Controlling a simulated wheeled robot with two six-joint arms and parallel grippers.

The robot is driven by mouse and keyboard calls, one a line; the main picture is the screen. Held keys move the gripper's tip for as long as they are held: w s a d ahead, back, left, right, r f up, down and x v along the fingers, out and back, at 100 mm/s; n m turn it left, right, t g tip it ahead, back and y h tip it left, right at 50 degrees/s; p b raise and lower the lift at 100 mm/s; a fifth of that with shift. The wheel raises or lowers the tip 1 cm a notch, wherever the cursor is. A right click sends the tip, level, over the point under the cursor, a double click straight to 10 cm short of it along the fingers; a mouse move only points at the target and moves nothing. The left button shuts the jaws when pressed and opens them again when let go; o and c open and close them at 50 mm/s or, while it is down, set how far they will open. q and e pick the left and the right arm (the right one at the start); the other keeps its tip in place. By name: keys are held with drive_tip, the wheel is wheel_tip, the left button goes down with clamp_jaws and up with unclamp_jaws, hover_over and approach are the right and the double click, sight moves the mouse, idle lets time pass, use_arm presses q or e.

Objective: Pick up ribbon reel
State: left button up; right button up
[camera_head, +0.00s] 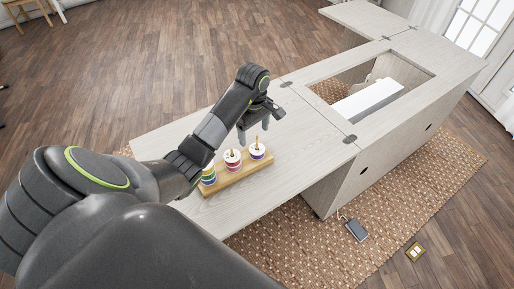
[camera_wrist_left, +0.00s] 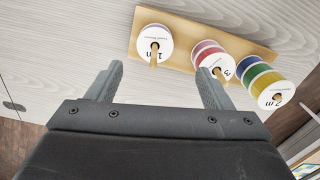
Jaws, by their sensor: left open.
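The ribbon reels sit on pegs of a wooden stand (camera_head: 236,178) on the cabinet's leaf. In the head view, one white-topped reel (camera_head: 257,151) is at the stand's right end, a white and red reel (camera_head: 233,159) is in the middle, and a multicoloured stack (camera_head: 208,174) is at the left, partly behind my arm. The left wrist view shows the reel marked 1 (camera_wrist_left: 154,42), the middle reel (camera_wrist_left: 212,60) and the stack marked 2 (camera_wrist_left: 277,97). My left gripper (camera_head: 259,121) is open and empty, above and just beyond the stand. My right gripper is out of view.
The pale cabinet leaf (camera_head: 300,150) is clear to the right of the stand. Farther right is an opening in the cabinet top with a white machine (camera_head: 368,100) in it. A woven rug (camera_head: 290,245) and a dark pedal (camera_head: 356,230) lie on the floor.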

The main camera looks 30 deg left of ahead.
sight(257, 146)
use_arm(q)
wheel_tip(257, 146, down, 3)
drive_tip(key=shift+r+b, duration=0.2)
drive_tip(key=shift+b, duration=0.7)
drive_tip(key=shift+w+d+f+b, duration=0.15)
drive_tip(key=shift+d+f+b, duration=0.05)
drive_tip(key=shift+f+b, duration=0.7)
drive_tip(key=shift+d+f+p, duration=0.15)
drive_tip(key=shift+f+p, duration=0.2)
drive_tip(key=shift+w+f, duration=0.15)
drive_tip(key=shift+f, duration=1.15)
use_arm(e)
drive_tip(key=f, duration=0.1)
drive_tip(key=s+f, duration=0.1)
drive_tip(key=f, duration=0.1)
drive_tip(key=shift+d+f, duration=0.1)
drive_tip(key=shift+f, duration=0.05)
use_arm(q)
drive_tip(key=shift+c, duration=0.4)
drive_tip(key=c, duration=1)
